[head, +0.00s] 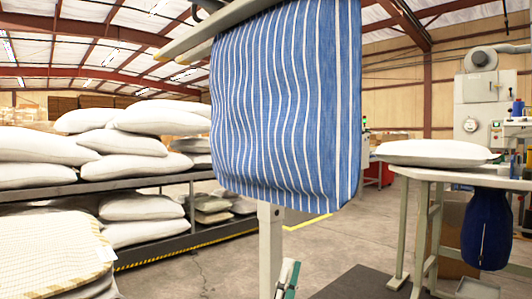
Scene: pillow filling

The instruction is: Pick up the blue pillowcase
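The blue pillowcase (285,110) has white vertical stripes and hangs in the upper middle of the head view. Its top edge is cut off by the frame. It hangs by pale bars (205,38) that come in from the upper left. My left gripper (288,274) shows only as a small white and teal tip at the bottom edge, below the pillowcase and apart from it in the picture. Its opening cannot be made out, and the rest of it is out of frame. My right gripper is not in view.
A pale post (270,245) stands below the pillowcase. A shelf rack (150,184) with white pillows is at the left. A cream patterned pillow (55,250) lies at the lower left. At the right, a white table (455,175) bears a white pillow (435,152).

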